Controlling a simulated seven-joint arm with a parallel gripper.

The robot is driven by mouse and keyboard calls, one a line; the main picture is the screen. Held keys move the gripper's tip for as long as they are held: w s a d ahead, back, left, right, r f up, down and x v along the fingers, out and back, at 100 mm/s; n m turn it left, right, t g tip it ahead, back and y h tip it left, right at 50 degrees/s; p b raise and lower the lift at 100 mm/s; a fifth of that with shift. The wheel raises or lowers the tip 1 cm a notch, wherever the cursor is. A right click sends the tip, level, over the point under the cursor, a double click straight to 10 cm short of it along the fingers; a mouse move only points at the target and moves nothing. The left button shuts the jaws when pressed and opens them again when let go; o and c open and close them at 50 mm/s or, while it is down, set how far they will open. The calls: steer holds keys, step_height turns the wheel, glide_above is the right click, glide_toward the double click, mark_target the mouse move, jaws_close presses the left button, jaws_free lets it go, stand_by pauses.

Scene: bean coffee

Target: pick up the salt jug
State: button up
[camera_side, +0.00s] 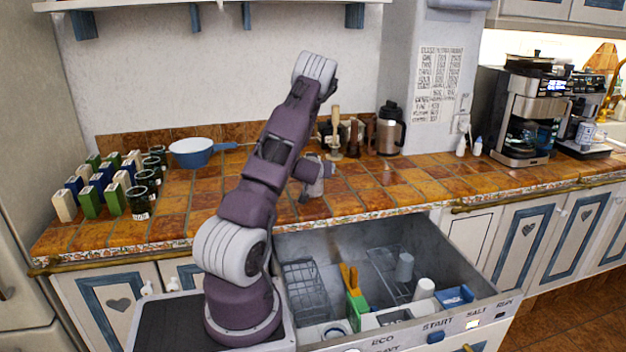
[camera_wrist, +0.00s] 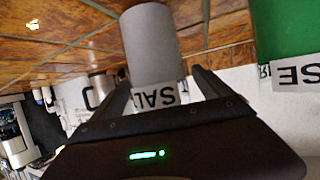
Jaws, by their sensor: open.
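The salt jug (camera_wrist: 152,45) is a plain grey cylinder in the wrist view, with an upside-down label reading "SAL" at its near end. My gripper (camera_wrist: 160,80) is open, with one dark finger on each side of the label end. I cannot tell whether either finger touches the jug. In the side view my gripper (camera_side: 313,178) is low over the tiled counter, behind my arm. The salt jug cannot be made out clearly there, as my arm and gripper cover that area.
A green labelled thing (camera_wrist: 288,40) is close on the right in the wrist view. A steel carafe (camera_side: 388,130) stands right of my gripper, and a blue pan (camera_side: 192,152) left. An open dishwasher drawer (camera_side: 460,300) is below.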

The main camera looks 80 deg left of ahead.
jaws_close()
steer(key=shift+r, duration=0.1)
steer(key=shift+r, duration=0.1)
